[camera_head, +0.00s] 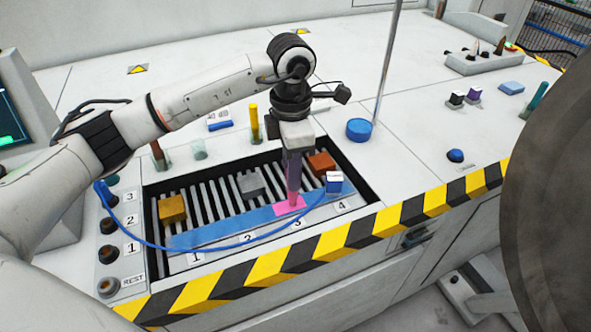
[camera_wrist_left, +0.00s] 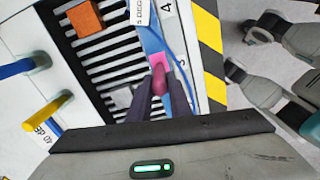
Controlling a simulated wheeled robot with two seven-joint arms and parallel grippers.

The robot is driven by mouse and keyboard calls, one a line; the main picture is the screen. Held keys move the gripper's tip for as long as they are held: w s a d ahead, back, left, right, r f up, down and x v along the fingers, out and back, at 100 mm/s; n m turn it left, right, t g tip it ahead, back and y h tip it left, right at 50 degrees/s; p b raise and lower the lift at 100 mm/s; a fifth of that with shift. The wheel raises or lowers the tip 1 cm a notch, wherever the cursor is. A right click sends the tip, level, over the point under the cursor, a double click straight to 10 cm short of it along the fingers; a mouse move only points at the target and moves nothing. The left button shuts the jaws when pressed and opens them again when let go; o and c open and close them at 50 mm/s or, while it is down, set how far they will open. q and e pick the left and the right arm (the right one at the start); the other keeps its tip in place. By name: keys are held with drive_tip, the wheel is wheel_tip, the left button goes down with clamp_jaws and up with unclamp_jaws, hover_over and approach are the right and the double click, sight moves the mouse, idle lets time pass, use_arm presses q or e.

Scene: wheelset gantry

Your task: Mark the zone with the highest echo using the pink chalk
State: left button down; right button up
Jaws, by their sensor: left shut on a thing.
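My left gripper (camera_head: 294,160) points down over the grated bay and is shut on the pink chalk (camera_head: 293,188). The chalk is upright, its lower end at a bright pink patch (camera_head: 286,207) on the blue strip (camera_head: 215,232), near label 3. I cannot tell whether it touches. In the left wrist view the chalk (camera_wrist_left: 158,80) sits between the fingers, with the pink patch (camera_wrist_left: 156,60) just beyond. A blue-and-white probe (camera_head: 333,183) stands on the strip near label 4, trailing a blue cable. My right gripper is not in view.
A gold block (camera_head: 172,208), a grey block (camera_head: 250,184) and an orange-brown block (camera_head: 321,163) sit on the grate. Holders with a yellow stick (camera_head: 254,122), a blue cup (camera_head: 359,129) and a metal post stand behind. A screen at far left is cut off.

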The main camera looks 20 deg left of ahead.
use_arm(q)
drive_tip(key=shift+s+a, duration=0.2)
drive_tip(key=shift+s, duration=0.05)
drive_tip(key=shift+s+a, duration=0.3)
drive_tip(key=shift+s+a, duration=0.1)
drive_tip(key=shift+s, duration=0.05)
drive_tip(key=shift+s+a, duration=0.2)
drive_tip(key=shift+s+a, duration=0.1)
drive_tip(key=shift+s+a, duration=0.2)
drive_tip(key=shift+s, duration=0.1)
idle(0.4)
